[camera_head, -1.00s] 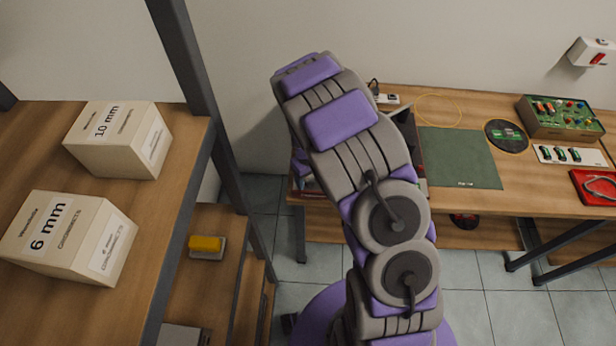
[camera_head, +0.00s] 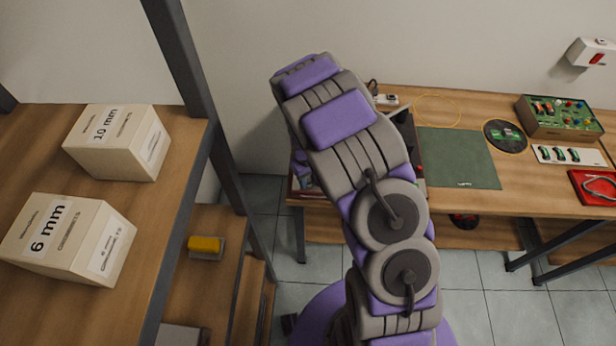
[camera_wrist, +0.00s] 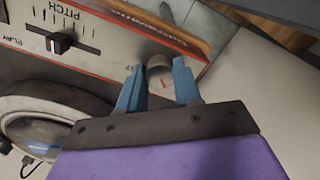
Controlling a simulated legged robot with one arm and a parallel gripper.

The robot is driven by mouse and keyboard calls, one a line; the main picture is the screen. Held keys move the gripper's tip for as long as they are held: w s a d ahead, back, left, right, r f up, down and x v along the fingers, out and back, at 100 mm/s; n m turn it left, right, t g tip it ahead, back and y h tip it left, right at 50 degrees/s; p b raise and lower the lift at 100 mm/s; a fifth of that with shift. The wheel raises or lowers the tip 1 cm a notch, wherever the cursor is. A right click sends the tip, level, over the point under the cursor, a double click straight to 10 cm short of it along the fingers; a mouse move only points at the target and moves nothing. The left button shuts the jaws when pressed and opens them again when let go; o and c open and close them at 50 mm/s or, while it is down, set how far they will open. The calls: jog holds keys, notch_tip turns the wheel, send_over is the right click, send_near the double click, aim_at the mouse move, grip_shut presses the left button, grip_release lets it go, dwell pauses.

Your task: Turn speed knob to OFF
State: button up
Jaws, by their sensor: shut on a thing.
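In the head view, my own arm hides the gripper and the knob.
A pitch slider (camera_wrist: 58,42) and a round part (camera_wrist: 45,125) lie left of the gripper in the wrist view. In the head view, the workbench (camera_head: 520,190) carries a green mat (camera_head: 458,158) and a circuit box (camera_head: 558,117). A shelf with boxes (camera_head: 118,142) stands left.

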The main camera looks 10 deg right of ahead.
jog(key=m+p, duration=0.2)
jog(key=m, duration=0.2)
jog(key=shift+w+r+m+p, duration=0.1)
jog(key=shift+r+m+p, duration=0.05)
jog(key=shift+m+p, duration=1.1)
jog(key=shift+m, duration=1.25)
jog(key=o, duration=1)
jog(key=shift+a, duration=0.1)
jog(key=shift+o, duration=0.2)
notch_tip(320, 180, up, 17)
jog(key=p, duration=0.1)
